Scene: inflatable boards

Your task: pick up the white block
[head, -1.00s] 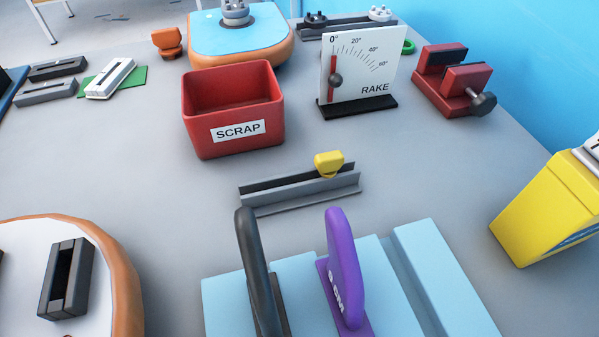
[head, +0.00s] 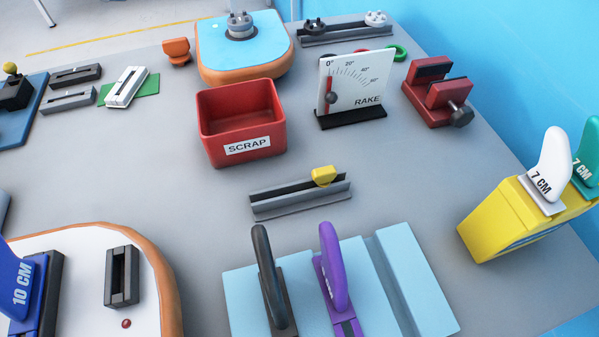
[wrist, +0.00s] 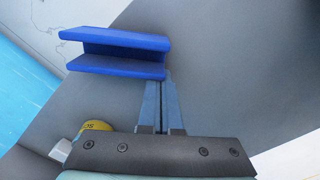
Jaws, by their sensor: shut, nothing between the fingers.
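The white block (head: 126,87) is a slotted, oblong piece in the head view, at the far left of the grey table. It lies on a green card (head: 148,86), beside a dark slotted block and a grey one. My gripper (wrist: 159,90) shows only in the wrist view, its two fingers together with nothing between them. A blue channel-shaped piece (wrist: 120,68) is in view close to the fingertips; I cannot tell whether they touch. The white block is not recognisable in the wrist view.
A red SCRAP bin (head: 213,150) stands mid-table, right of the white block. An orange clip (head: 177,51) and an orange-edged blue board (head: 214,45) are behind. A yellow box (head: 500,221) with fins stands at right. Bare table (head: 130,170) lies in front of the white block.

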